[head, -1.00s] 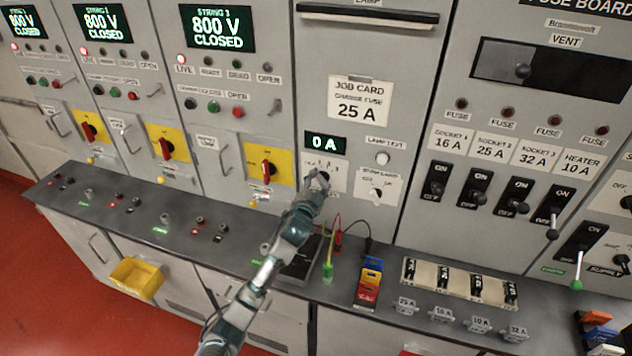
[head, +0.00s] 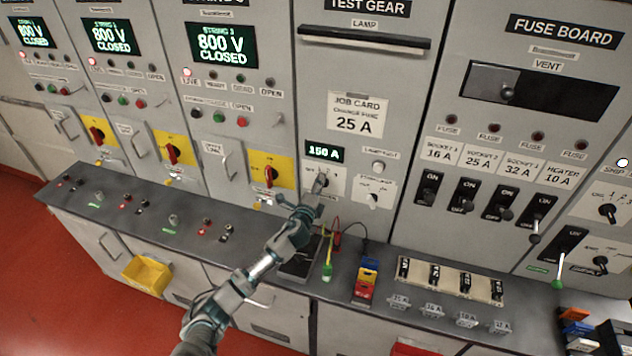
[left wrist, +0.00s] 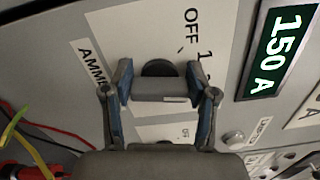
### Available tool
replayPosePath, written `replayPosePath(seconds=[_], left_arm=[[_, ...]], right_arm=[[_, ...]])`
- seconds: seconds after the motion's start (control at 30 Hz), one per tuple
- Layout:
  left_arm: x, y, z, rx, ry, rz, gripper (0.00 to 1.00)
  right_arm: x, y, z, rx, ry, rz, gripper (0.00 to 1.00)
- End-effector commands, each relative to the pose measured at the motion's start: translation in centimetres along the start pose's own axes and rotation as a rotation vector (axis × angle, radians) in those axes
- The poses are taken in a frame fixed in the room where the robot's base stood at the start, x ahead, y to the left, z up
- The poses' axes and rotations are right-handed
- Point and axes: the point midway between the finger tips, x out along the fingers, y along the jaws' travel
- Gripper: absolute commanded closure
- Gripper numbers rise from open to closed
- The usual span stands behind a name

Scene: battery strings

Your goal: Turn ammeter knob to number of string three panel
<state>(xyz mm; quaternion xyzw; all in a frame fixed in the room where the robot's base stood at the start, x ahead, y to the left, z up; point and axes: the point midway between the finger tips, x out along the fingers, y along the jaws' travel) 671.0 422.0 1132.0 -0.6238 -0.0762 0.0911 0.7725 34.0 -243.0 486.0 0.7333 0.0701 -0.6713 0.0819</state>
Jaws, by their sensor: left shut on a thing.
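My left gripper (head: 318,188) is at the ammeter knob on the test gear panel. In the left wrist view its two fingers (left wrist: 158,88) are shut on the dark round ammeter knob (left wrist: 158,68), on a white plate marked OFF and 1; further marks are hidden. The fingers cover most of the knob, so its pointer setting cannot be told. The ammeter display (head: 324,152) reads 150 A, and it also shows in the left wrist view (left wrist: 275,50). The string three panel display (head: 222,45) reads 800 V CLOSED. My right gripper is not in view.
A white lamp test button (head: 378,166) and another small knob (head: 373,198) sit right of the ammeter. A yellow bin (head: 146,275) hangs at the left.

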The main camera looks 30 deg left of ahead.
Motion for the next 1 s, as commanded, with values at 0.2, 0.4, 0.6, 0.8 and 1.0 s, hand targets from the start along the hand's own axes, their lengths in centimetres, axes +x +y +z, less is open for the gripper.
replayPosePath(seconds=[0.2,0.4,0.6,0.8,1.0], left_arm=[[-0.2,0.2,-0.7,0.201,0.015,0.006,0.77],[-0.2,0.3,-0.7,0.362,0.017,0.007,0.77],[-0.2,0.5,-0.7,0.480,0.018,0.009,0.77],[-0.2,0.8,-0.6,0.551,0.018,0.011,0.77],[-0.1,0.9,-0.6,0.580,0.018,0.012,0.77]], right_arm=[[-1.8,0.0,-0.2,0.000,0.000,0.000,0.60],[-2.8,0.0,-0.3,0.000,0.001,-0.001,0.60],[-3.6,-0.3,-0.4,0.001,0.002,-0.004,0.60],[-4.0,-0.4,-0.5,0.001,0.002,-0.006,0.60],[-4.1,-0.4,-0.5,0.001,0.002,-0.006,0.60]])
